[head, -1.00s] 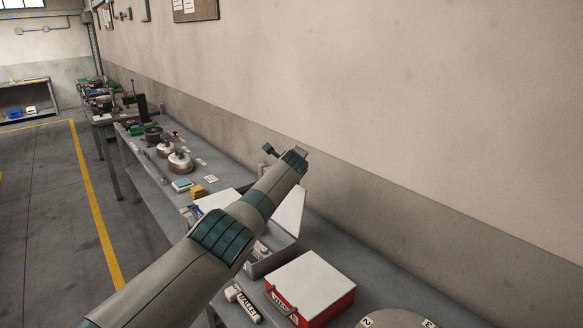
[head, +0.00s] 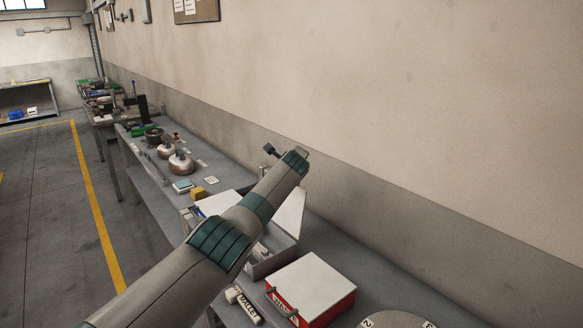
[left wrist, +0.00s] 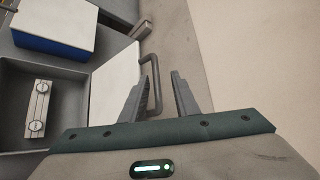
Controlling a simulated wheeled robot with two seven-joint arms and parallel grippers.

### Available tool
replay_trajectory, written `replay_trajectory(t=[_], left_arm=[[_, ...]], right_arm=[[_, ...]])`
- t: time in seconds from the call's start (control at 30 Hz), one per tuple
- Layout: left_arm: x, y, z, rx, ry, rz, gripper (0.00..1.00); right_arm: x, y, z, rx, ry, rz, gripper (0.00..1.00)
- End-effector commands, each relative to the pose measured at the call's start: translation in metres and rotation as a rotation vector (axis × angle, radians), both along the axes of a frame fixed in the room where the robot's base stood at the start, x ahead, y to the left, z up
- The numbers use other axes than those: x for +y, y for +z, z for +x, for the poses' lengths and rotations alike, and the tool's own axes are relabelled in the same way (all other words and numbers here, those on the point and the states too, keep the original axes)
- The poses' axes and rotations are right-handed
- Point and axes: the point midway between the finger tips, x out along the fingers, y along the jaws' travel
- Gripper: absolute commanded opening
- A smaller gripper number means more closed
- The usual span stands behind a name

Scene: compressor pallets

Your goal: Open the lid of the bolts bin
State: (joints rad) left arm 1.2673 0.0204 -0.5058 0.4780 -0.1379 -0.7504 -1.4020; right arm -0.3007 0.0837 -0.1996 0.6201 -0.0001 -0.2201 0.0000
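My left arm reaches from the lower left across the bench in the head view, its gripper (head: 270,150) at the far end. In the left wrist view the two fingers of this gripper (left wrist: 162,95) are apart, with the bar handle (left wrist: 157,85) of a white lid panel between them. This pale lid (head: 291,216) stands raised at the wall side of a grey bin (head: 272,262), partly hidden by my arm. The lid also shows in the left wrist view (left wrist: 108,100). I cannot read a bolts label on this bin. My right gripper is not in view.
A red bin (head: 312,284) with a shut white lid and front handle stands nearer; its label is unclear. A round numbered disc (head: 395,320) is at the bottom. A blue box (left wrist: 50,42) and a metal piece (left wrist: 38,110) show beside the lid.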

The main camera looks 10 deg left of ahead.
Motion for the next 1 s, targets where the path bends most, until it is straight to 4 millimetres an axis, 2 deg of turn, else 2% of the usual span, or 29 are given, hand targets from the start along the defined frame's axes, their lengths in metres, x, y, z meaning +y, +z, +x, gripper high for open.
replay_trajectory(t=[0.43, 1.0], left_arm=[[-0.004, 0.012, -0.022, -0.001, -0.002, 0.002, 0.28], [-0.018, 0.037, -0.071, -0.003, -0.002, 0.002, 0.28]], right_arm=[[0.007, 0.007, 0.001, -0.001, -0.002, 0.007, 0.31], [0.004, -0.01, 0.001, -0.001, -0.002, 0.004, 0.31]])
